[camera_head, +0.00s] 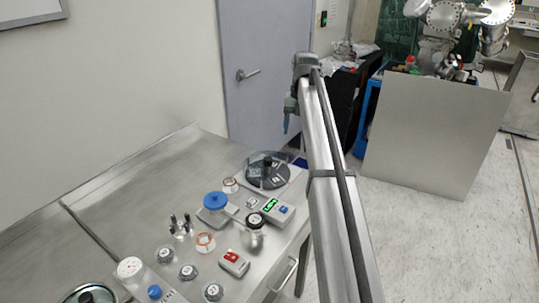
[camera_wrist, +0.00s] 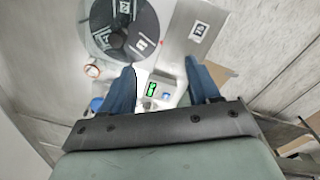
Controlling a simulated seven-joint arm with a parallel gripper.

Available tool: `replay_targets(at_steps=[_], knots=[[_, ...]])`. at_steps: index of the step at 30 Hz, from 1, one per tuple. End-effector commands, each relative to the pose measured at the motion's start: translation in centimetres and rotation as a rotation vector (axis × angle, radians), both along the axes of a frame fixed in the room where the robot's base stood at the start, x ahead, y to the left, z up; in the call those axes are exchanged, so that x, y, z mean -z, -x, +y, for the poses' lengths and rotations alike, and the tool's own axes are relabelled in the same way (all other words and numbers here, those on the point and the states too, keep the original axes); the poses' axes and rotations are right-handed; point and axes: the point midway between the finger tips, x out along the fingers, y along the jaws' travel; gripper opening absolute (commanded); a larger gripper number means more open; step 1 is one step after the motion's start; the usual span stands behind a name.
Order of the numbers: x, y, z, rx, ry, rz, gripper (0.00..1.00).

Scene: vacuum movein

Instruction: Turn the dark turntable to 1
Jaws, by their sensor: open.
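The dark turntable (camera_head: 268,174) is a round disc at the far right end of the steel bench in the head view. In the wrist view the turntable (camera_wrist: 137,47) is at the upper left, partly grey, with white labels too small to read surely. A small red mark shows near its lower right edge. My gripper (camera_head: 286,124) is raised above and to the right of the turntable in the head view. In the wrist view my gripper (camera_wrist: 160,88) has its two blue fingers apart with nothing between them, and the turntable lies beyond them.
A blue round knob (camera_head: 214,200), a red-button box (camera_head: 233,262) and several dials share the bench. A labelled plate (camera_wrist: 200,32) is right of the turntable. The back left of the bench is clear.

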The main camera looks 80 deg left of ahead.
Motion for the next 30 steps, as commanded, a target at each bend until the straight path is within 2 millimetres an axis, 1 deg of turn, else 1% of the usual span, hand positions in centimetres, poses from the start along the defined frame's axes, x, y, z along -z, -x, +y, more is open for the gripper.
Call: replay_targets(at_steps=[1, 8, 14, 22, 30], knots=[[0.3, -0.2, -0.8, 0.039, -0.012, 0.027, 0.61], [0.6, 0.1, -1.1, 0.232, -0.027, 0.094, 0.61], [0.6, 1.1, -1.2, 0.451, -0.025, 0.159, 0.61], [0.4, 2.8, -0.9, 0.900, 0.021, 0.274, 0.61], [0.0, 3.8, -0.2, 1.374, 0.112, 0.366, 0.61]])
